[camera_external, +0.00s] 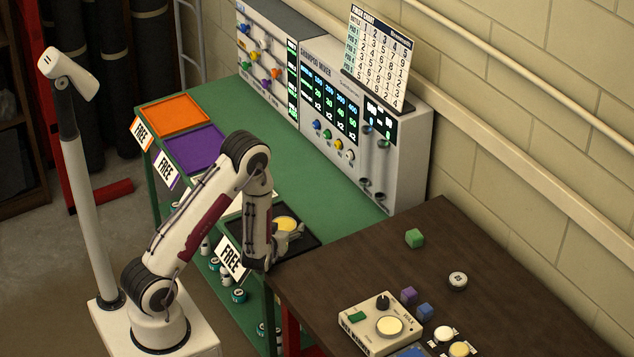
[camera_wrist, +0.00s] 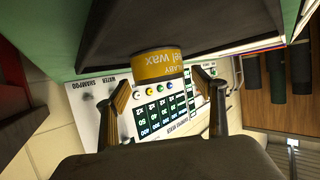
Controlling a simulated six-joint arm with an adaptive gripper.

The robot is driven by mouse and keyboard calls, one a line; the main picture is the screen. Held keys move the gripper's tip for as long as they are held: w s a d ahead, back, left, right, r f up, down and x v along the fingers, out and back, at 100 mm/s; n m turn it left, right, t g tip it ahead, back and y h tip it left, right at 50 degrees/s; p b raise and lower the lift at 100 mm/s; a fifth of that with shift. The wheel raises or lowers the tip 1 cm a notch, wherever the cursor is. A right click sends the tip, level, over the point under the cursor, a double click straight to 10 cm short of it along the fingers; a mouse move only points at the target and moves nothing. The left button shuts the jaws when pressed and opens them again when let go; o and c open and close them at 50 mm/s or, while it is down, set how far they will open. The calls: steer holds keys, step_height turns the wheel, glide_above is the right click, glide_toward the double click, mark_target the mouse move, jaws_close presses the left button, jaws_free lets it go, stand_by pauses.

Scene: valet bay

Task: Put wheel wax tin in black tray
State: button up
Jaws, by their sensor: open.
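The wheel wax tin (camera_wrist: 158,66) is short and round with a yellow label. It also shows as a pale yellow disc at the black tray (camera_external: 310,244) in the external view (camera_external: 285,223). In the wrist view the picture is upside down, and the tin appears to rest upright on the dark tray surface (camera_wrist: 190,30). My gripper (camera_external: 284,240) is low beside the tin. In the wrist view its two fingers (camera_wrist: 163,90) are spread apart, with the tin just ahead of their tips. My arm hides part of the tray.
An orange tray (camera_external: 178,114) and a purple tray (camera_external: 195,149) lie farther back on the green bench. The shampoo mixer (camera_external: 335,95) stands behind.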

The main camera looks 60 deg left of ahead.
mark_target(285, 227)
steer(key=shift+v, duration=2.95)
steer(key=shift+w+d+r, duration=0.25)
steer(key=shift+d+r, duration=0.1)
steer(key=shift+r, duration=0.05)
steer(key=shift+w+d+r+h, duration=0.3)
steer(key=shift+d+r+h, duration=0.45)
steer(key=shift+h, duration=0.15)
steer(key=s+d+r+m+h, duration=0.2)
steer(key=d+r+h, duration=0.2)
steer(key=d+r, duration=0.35)
steer(key=s+d+r+m+h, duration=0.2)
steer(key=d+r+m+h, duration=0.1)
steer(key=d+r, duration=0.4)
steer(key=s+d+r+m+g, duration=0.1)
steer(key=s+r+m+g, duration=0.1)
steer(key=s, duration=0.8)
steer(key=s+d+r+m+g, duration=0.1)
steer(key=s+r, duration=0.3)
steer(key=s, duration=0.6)
steer(key=shift+s+r+m+g+h, duration=0.3)
steer(key=shift+s+r+m+g, duration=0.1)
steer(key=shift+m, duration=0.1)
